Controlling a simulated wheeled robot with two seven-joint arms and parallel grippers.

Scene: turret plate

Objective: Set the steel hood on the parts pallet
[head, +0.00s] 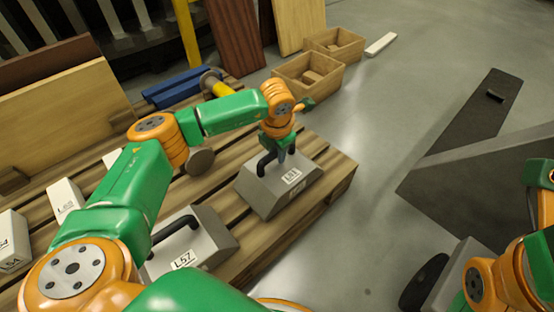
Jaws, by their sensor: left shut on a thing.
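A grey, slope-sided hood (268,195) with a black handle and a white label sits at the right part of the wooden parts pallet (335,172). My left gripper (280,155) reaches down from above and is shut on the hood's handle, its fingers partly hidden by the wrist. The hood looks level; I cannot tell whether its underside touches the slats or is slightly above them. My right arm shows only at the lower right edge, and its gripper is out of view.
A similar grey block labelled L57 (205,243) is at the pallet's front. White labelled blocks (65,198) are at the left. Two wooden boxes (308,77) stand behind the pallet. A dark flat plate (478,115) lies right. Grey floor is open between.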

